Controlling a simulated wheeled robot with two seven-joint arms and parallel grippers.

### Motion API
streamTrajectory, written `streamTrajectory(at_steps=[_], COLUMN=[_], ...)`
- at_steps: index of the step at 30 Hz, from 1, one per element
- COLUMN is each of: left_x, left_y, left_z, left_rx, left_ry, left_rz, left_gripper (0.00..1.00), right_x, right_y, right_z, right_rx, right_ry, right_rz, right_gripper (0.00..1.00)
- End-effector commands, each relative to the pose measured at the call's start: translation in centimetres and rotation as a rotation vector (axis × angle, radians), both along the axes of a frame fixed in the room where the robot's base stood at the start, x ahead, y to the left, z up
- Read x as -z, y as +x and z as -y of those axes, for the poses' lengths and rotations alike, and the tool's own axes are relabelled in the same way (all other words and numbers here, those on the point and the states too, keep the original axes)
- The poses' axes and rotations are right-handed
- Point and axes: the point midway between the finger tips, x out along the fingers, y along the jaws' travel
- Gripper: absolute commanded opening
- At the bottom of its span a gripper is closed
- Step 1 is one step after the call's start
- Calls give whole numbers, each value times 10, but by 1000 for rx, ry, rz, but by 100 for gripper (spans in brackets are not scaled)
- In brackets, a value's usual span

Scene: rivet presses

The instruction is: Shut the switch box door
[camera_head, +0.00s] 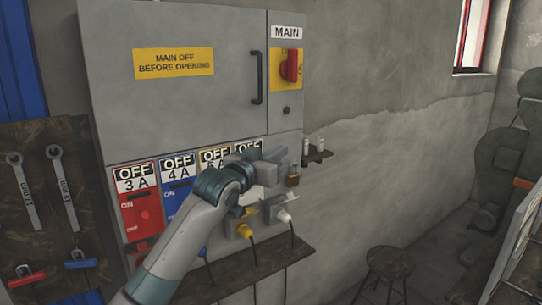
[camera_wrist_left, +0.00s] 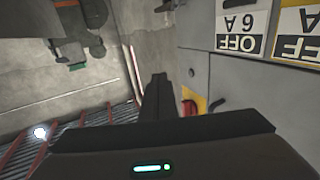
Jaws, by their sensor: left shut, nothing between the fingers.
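The switch box door (camera_head: 195,110) is a grey panel with a yellow "MAIN OFF BEFORE OPENING" sign (camera_head: 173,63) and a black bar handle (camera_head: 257,78) near its right edge. It looks flush, or nearly flush, with the box front; a small gap cannot be ruled out. My left gripper (camera_head: 275,163) is shut and empty, below the door's lower right corner and in front of the lower switch row. In the left wrist view my left gripper (camera_wrist_left: 160,85) points along the box front, apart from the handle. My right gripper is not in view.
The red main switch (camera_head: 289,65) sits right of the door. Below are switch panels (camera_head: 140,208), a padlock (camera_head: 293,176) and plugs with cables (camera_head: 283,212). Wrenches (camera_head: 64,190) hang at left. A stool (camera_head: 388,263) stands at lower right. The wall right of the box is mostly clear.

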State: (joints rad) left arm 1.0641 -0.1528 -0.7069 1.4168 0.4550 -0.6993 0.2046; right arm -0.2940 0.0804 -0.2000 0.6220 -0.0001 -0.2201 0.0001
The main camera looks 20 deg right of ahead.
Motion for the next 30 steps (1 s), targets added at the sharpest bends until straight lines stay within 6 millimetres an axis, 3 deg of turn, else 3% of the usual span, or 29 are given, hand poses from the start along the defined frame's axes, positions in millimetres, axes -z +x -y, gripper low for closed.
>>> streamTrajectory(at_steps=[3, 10, 30], left_x=[3, 1, 5], left_y=[-21, -41, -41], left_z=[7, 13, 12], left_rx=[3, 1, -5], left_ry=[-3, -1, 1], left_rz=[1, 0, -6], left_gripper=[0, 0, 0], right_x=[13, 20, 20], right_y=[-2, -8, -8], right_z=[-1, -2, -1], right_rx=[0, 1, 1], right_ry=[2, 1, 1], right_rz=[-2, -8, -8], right_gripper=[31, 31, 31])
